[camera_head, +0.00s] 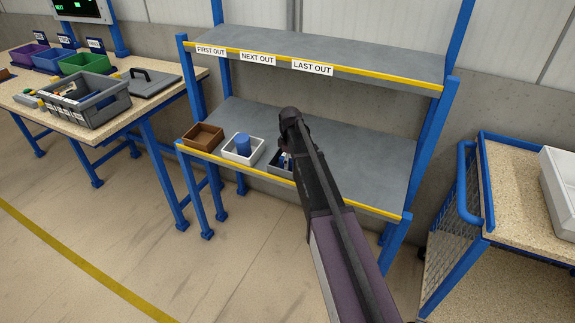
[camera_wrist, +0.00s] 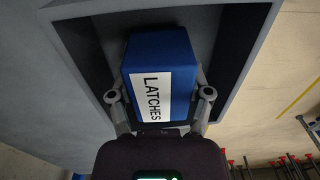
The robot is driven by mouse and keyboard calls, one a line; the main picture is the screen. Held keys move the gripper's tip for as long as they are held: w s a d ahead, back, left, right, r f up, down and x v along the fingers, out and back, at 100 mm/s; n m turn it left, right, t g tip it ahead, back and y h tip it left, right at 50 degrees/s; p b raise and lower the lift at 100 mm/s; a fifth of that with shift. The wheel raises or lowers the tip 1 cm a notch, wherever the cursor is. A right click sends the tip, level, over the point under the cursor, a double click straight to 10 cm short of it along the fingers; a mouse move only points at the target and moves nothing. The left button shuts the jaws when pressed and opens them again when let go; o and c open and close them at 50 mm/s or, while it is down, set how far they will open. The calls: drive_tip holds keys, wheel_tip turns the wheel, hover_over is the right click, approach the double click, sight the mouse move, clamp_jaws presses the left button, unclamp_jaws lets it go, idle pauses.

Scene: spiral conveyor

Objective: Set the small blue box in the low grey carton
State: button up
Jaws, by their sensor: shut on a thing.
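The small blue box (camera_wrist: 155,65) has a white label reading LATCHES. In the wrist view it sits between the two fingers of my gripper (camera_wrist: 160,96), which is shut on it. The low grey carton (camera_wrist: 245,50) shows around and behind the box, its walls framing it. I cannot tell whether the box touches the carton's floor. In the head view the grey carton (camera_head: 279,172) stands on the lower shelf, partly covered by my arm. Only a small blue and white patch of the box (camera_head: 285,160) shows there, and my gripper is mostly hidden.
On the lower shelf (camera_head: 345,165), left of the carton, are a white bin (camera_head: 239,159) with a blue cylinder (camera_head: 243,145) and a brown tray (camera_head: 204,136). The yellow-edged upper shelf (camera_head: 350,60) overhangs behind. The lower shelf is bare to the right.

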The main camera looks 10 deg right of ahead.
idle(0.3)
drive_tip(key=o, duration=1.3)
drive_tip(key=shift+c, duration=0.2)
drive_tip(key=shift+r, duration=0.1)
wheel_tip(320, 180, up, 12)
drive_tip(key=p, duration=1.2)
drive_tip(key=shift+s, duration=0.25)
drive_tip(key=s+m, duration=1)
drive_tip(key=s, duration=1.8)
drive_tip(key=shift+s+a+m, duration=0.15)
drive_tip(key=shift+a+m, duration=0.05)
drive_tip(key=shift+m, duration=0.2)
